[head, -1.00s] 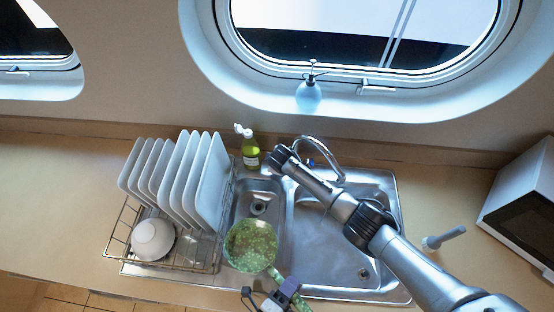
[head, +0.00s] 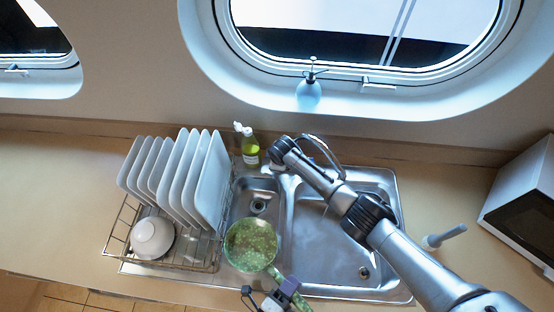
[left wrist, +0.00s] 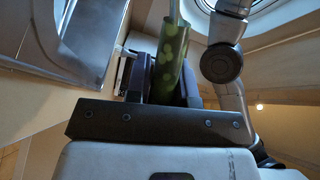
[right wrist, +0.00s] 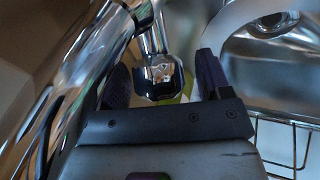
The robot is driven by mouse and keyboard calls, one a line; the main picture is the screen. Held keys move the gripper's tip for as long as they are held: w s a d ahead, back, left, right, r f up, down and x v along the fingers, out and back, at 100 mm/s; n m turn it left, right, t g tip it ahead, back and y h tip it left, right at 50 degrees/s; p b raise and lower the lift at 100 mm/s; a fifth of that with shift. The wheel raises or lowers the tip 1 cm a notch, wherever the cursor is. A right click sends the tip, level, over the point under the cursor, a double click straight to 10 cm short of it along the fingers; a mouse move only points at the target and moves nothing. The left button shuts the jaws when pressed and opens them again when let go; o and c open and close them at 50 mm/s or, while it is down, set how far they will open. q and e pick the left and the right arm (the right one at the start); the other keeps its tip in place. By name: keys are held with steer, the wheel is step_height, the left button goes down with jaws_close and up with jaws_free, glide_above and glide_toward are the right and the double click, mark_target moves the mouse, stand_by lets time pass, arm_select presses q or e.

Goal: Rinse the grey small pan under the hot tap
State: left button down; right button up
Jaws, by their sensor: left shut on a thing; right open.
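The pan (head: 250,245) is green with pale spots, not grey, and sits over the front of the small left sink basin. My left gripper (head: 283,293) is shut on its handle (head: 275,273). The spotted handle (left wrist: 172,62) also shows between the fingers in the left wrist view. The chrome tap (head: 325,150) stands behind the sink, partly hidden by my right arm. In the right wrist view my right gripper (right wrist: 163,78) is open, with a chrome tap part (right wrist: 158,76) seen between its fingers; I cannot tell whether they touch. No water is visible.
A dish rack (head: 185,262) with several white plates (head: 195,180) and a white bowl (head: 152,238) stands left of the sink. A green soap bottle (head: 250,150) is behind the small basin. The large right basin (head: 330,250) looks empty. A white microwave (head: 520,200) is far right.

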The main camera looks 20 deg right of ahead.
arm_select(q)
steer(key=shift+r, duration=0.1)
arm_select(e)
steer(key=shift+r, duration=0.15)
arm_select(q)
steer(key=shift+f+b, duration=0.35)
arm_select(e)
steer(key=v, duration=1.1)
steer(key=shift+s+r, duration=0.25)
steer(key=shift+r, duration=0.1)
steer(key=s+a+f+m+y, duration=0.1)
steer(key=s+a+f+m, duration=0.15)
steer(key=s, duration=0.75)
steer(key=s+a+f+m+y, duration=0.15)
steer(key=s+f, duration=0.25)
steer(key=s, duration=0.5)
arm_select(q)
steer(key=shift+r+p, duration=0.65)
steer(key=shift+r, duration=0.2)
arm_select(e)
steer(key=s+d+r+m+h, duration=0.1)
steer(key=s+d+r+m, duration=0.1)
steer(key=s, duration=0.8)
steer(key=s+d+r+m+g+h, duration=0.1)
steer(key=s+d+m, duration=0.3)
steer(key=s, duration=0.7)
steer(key=shift+s+d+r, duration=0.15)
steer(key=shift+d+r, duration=0.1)
steer(key=shift+r, duration=0.55)
